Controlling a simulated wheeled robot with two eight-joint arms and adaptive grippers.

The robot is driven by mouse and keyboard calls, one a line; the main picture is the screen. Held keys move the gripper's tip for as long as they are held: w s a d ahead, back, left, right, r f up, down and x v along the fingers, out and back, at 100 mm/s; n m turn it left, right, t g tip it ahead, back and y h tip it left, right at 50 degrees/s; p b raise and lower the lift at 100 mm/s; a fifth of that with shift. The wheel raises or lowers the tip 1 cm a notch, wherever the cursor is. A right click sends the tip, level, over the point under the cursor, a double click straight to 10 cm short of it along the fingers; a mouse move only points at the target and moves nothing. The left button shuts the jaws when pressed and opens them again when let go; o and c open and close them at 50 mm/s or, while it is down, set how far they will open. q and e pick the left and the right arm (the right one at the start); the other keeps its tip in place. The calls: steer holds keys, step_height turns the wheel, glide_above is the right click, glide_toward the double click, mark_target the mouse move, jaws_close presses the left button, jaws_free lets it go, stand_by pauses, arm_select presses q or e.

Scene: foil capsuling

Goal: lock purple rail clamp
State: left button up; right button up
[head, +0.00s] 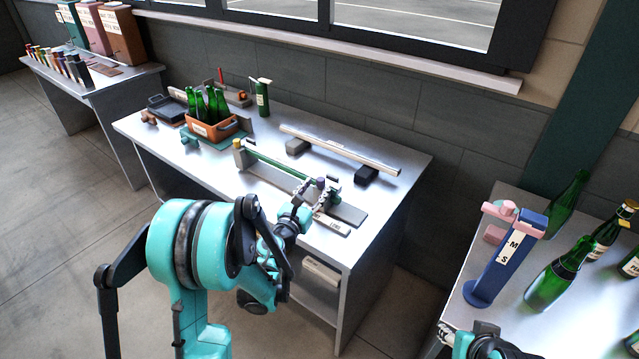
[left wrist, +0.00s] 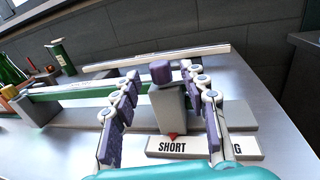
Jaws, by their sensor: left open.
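The purple rail clamp (left wrist: 160,73) is a dark purple knob on top of a grey block (left wrist: 170,108), at the right end of a green rail (left wrist: 75,90). It also shows small in the head view (head: 320,183). My left gripper (left wrist: 162,85) is open, with one finger on each side of the block and knob. I cannot tell whether the fingers touch it. In the head view the left gripper (head: 314,199) is over the rail fixture's right end. My right gripper (head: 478,343) is partly in view at the bottom right; its jaws are unclear.
A label plate (left wrist: 200,148) reading SHORT lies in front of the block, with a red pointer (left wrist: 173,135) above it. A pale bar (head: 340,150) rests behind on dark supports. A crate (head: 212,136) of green bottles stands left. A blue gauge stand (head: 505,255) is on the right table.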

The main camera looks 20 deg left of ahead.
mark_target(319, 185)
arm_select(q)
steer(key=shift+w+d, duration=0.15)
steer(key=shift+w, duration=0.8)
steer(key=shift+w+d, duration=0.15)
steer(key=shift+w, duration=0.75)
steer(key=shift+c, duration=0.3)
jaws_close()
